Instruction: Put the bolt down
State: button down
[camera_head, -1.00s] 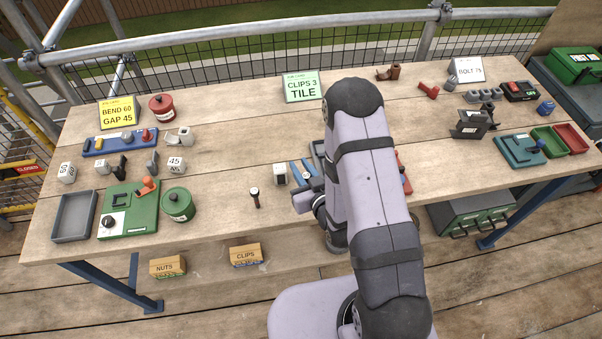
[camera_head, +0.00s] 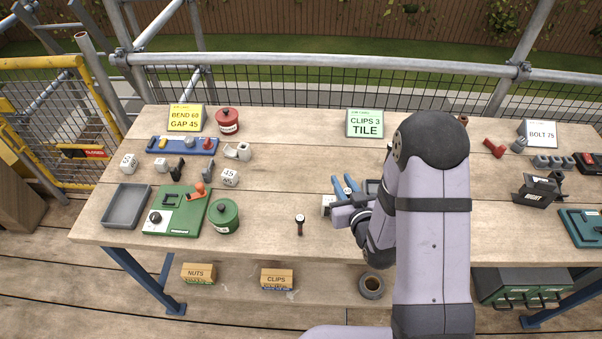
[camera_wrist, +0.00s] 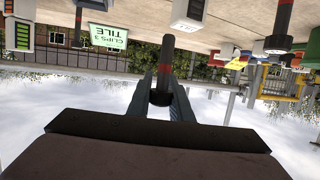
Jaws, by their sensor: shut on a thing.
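My gripper (camera_wrist: 163,98) is shut on a dark bolt (camera_wrist: 165,50) with a red band, seen between the fingers in the wrist view. That view is upside down, with the tabletop along its top. In the head view my gripper (camera_head: 345,214) is low over the front middle of the workbench (camera_head: 270,190); the held bolt cannot be made out there. A similar dark piece (camera_head: 300,225) stands upright on the bench to the left of my gripper. It seems to be the red-banded post (camera_wrist: 283,22) in the wrist view.
A white block (camera_head: 327,203) and blue-handled pliers (camera_head: 343,186) are close beside my gripper. A green round tin (camera_head: 223,216), green fixture (camera_head: 175,215) and grey tray (camera_head: 125,205) stand at the left. A BOLT 75 card (camera_head: 538,134) stands at the back right. Bare wood lies around the upright piece.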

jog(key=w+a+f+n+g+y+b, duration=0.2)
jog(key=w+a+f+n+y+b, duration=0.15)
jog(key=w+a+b, duration=0.7)
jog(key=w+a+r+b, duration=0.4)
jog(key=w+a, duration=0.5)
jog(key=w, duration=0.2)
jog(key=shift+y, duration=0.35)
jog(key=shift+w+d+f+b, duration=0.15)
jog(key=shift+f+b, duration=0.2)
jog(key=shift+f, duration=2.05)
jog(key=shift+w+d+f+b, duration=0.1)
jog(key=shift+f+b, duration=0.2)
jog(key=shift+f, duration=2.1)
jog(key=shift+f, duration=0.2)
jog(key=c, duration=1.6)
grip_release()
jog(key=shift+r, duration=0.1)
